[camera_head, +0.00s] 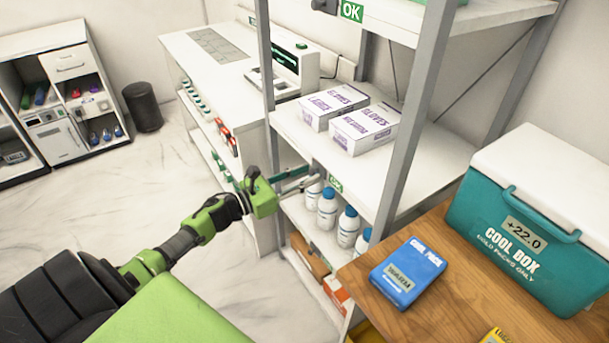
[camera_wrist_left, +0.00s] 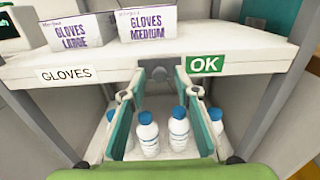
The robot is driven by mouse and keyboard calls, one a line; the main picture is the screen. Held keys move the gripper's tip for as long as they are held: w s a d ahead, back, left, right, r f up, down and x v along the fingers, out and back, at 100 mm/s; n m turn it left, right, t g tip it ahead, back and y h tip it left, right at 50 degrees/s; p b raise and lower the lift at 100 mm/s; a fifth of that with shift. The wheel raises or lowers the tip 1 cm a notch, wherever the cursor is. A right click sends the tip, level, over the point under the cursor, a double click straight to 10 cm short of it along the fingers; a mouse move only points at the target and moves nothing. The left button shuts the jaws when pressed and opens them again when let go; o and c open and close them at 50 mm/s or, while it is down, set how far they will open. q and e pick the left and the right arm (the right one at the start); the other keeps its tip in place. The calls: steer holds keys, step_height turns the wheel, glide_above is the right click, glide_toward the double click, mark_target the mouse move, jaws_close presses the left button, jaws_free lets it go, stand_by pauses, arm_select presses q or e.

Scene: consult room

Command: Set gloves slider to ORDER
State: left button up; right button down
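The gloves slider shows as a green tile reading OK (camera_wrist_left: 206,64) on the shelf's front edge, to the right of a white GLOVES label (camera_wrist_left: 66,75). In the head view the green OK tile (camera_head: 335,184) is at the shelf edge, just right of my left fingertips. My left gripper (camera_head: 311,177) reaches in from the left. In the left wrist view my left gripper (camera_wrist_left: 158,76) has its fingers apart, with the tips at the shelf edge, left of the OK tile. I see nothing held. Whether the tips touch the edge I cannot tell. My right gripper is not in view.
Glove boxes LARGE (camera_head: 334,107) and MEDIUM (camera_head: 364,129) stand on the shelf. Several white bottles with blue caps (camera_head: 327,208) stand below it. A grey shelf post (camera_head: 408,120) rises right of the tile. A wooden table (camera_head: 440,293) carries a cool box (camera_head: 520,235) and a blue cool pack (camera_head: 407,272).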

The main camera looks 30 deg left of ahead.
arm_select(q)
jaws_close()
steer(key=s+d, duration=0.1)
steer(key=d, duration=0.1)
steer(key=s+d, duration=0.1)
steer(key=d, duration=0.3)
steer(key=shift+s+d+p, duration=0.4)
steer(key=shift+o, duration=1.5)
jaws_free()
steer(key=shift+d, duration=0.15)
steer(key=shift+s, duration=0.1)
steer(key=v, duration=1.2)
